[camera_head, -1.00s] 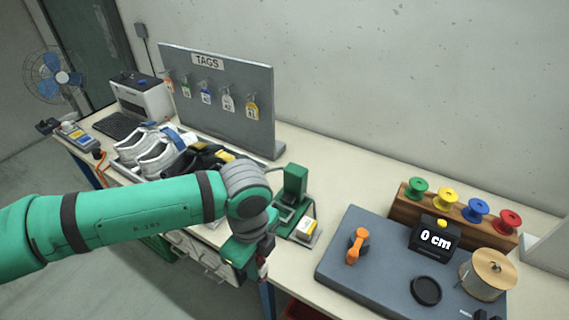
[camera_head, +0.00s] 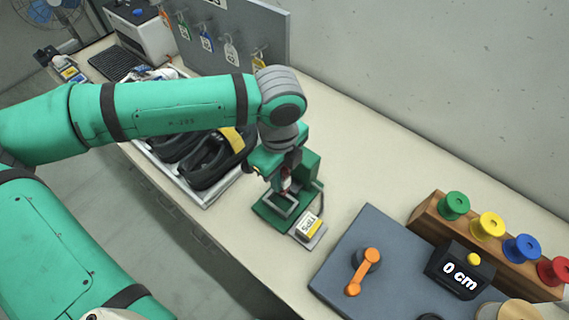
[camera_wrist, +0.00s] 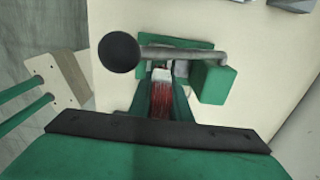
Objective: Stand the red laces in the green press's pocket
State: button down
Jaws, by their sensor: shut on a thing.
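The green press (camera_head: 308,166) stands on the table, with its base and a grey-rimmed pocket (camera_head: 288,209) towards the front. In the wrist view its green body (camera_wrist: 213,85) shows with a grey lever ending in a black knob (camera_wrist: 119,51). My gripper (camera_head: 287,180) is above the pocket, pointing down, and is shut on the red laces (camera_wrist: 161,99). The bundle shows as red strands with a pale end between the green fingers. In the head view only a small red bit (camera_head: 286,184) shows. I cannot tell whether its lower end is inside the pocket.
A tray (camera_head: 205,195) with black shoes lies left of the press. A grey mat (camera_head: 345,245) with an orange crank (camera_head: 362,272), a 0 cm counter (camera_head: 460,270) and a spool rack (camera_head: 430,216) are to the right.

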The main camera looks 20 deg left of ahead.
jog(key=shift+s+f, duration=0.1)
jog(key=shift+f, duration=4.1)
jog(key=c, duration=1.6)
grip_release()
jog(key=shift+o, duration=0.2)
jog(key=shift+r, duration=0.1)
notch_tip(320, 180, up, 11)
jog(key=shift+a+f, duration=0.1)
jog(key=shift+f, duration=0.1)
